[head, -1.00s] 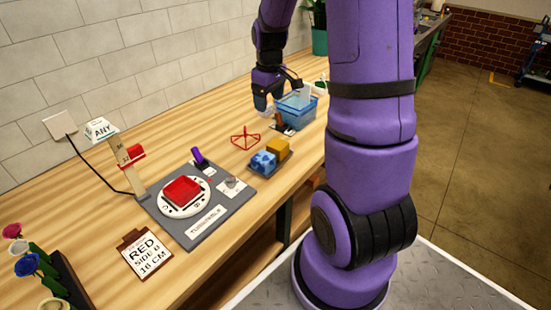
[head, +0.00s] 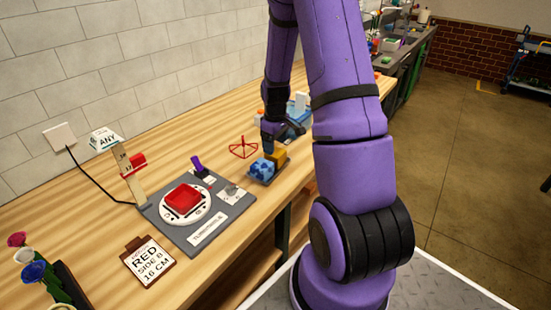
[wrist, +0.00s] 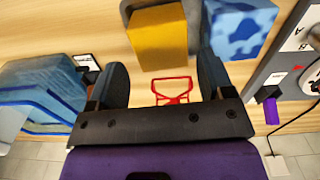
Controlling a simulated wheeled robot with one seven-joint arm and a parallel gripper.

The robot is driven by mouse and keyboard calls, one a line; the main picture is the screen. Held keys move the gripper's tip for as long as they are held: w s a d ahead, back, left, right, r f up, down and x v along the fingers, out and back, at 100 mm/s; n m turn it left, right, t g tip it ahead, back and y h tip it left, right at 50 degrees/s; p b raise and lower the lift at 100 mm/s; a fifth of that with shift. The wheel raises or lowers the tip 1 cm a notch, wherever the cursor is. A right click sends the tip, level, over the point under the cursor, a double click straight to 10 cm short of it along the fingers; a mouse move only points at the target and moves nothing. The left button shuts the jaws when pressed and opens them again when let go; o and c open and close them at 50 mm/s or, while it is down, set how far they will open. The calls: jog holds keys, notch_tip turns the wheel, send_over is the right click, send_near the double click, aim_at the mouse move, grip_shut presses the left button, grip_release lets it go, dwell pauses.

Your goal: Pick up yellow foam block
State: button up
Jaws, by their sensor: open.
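The yellow foam block (wrist: 158,38) shows in the wrist view at the top, in line with the gap between my fingers. In the head view the yellow block (head: 280,156) is partly hidden behind my gripper (head: 270,142). A blue patterned block (head: 262,167) sits beside it, also in the wrist view (wrist: 238,27). In the wrist view my gripper (wrist: 162,85) is open and empty, its two dark fingers apart. I cannot tell how high the fingertips are above the block.
A red wire frame (head: 243,147) stands on the wooden table (head: 120,212). A blue basket (wrist: 45,88) is on the other side of my gripper. The grey turntable board (head: 210,235) with a red square piece (head: 182,197) lies nearer. Bare table lies along the wall.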

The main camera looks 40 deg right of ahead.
aim_at(276, 151)
notch_tip(276, 151, down, 4)
jog(key=shift+s+f, duration=0.1)
jog(key=shift+f, duration=0.05)
jog(key=c, duration=0.8)
jog(key=shift+o, duration=0.2)
